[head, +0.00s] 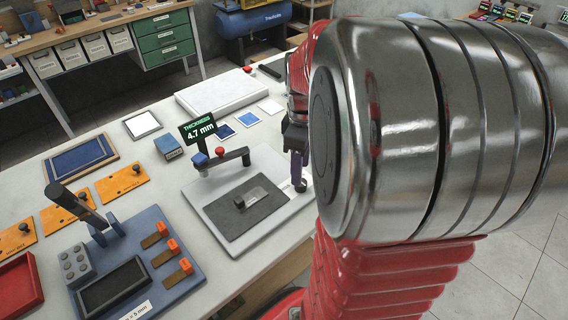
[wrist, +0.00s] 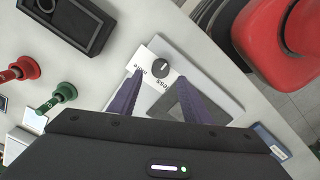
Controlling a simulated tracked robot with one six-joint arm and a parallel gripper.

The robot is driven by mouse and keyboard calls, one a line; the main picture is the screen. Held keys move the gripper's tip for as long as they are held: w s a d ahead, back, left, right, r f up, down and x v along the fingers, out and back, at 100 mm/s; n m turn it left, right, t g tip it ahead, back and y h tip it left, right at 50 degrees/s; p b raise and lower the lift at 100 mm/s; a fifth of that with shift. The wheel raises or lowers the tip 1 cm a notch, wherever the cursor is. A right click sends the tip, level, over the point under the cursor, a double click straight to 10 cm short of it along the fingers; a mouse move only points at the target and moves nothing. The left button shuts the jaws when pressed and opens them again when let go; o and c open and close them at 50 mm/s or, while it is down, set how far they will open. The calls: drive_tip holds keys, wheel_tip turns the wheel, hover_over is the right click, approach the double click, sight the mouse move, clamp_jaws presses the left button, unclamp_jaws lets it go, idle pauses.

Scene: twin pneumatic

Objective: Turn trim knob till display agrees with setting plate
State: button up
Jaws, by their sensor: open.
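In the wrist view the dark round trim knob (wrist: 160,66) with a light pointer line sits on a white panel marked "more" and "less". My gripper (wrist: 159,76) is open and empty. Its two purple fingers come from below, one on each side of the knob's line; I cannot tell their height above it. In the head view my gripper (head: 300,178) is mostly hidden behind my arm.
The gauge's pale base (head: 215,208) carries a dark pad with a grey block (head: 251,197). The blue fixture (head: 185,285) has orange-tipped levers and a raised handle. A red and a green knob (wrist: 66,92) stand left in the wrist view. Orange plates (head: 122,184) lie left.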

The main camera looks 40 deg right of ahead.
wheel_tip(320, 180, down, 5)
drive_tip(key=shift+r, duration=0.1)
drive_tip(key=shift+c, duration=0.4)
drive_tip(key=c, duration=1)
drive_tip(key=shift+o, duration=0.2)
drive_tip(key=shift+m, duration=0.5)
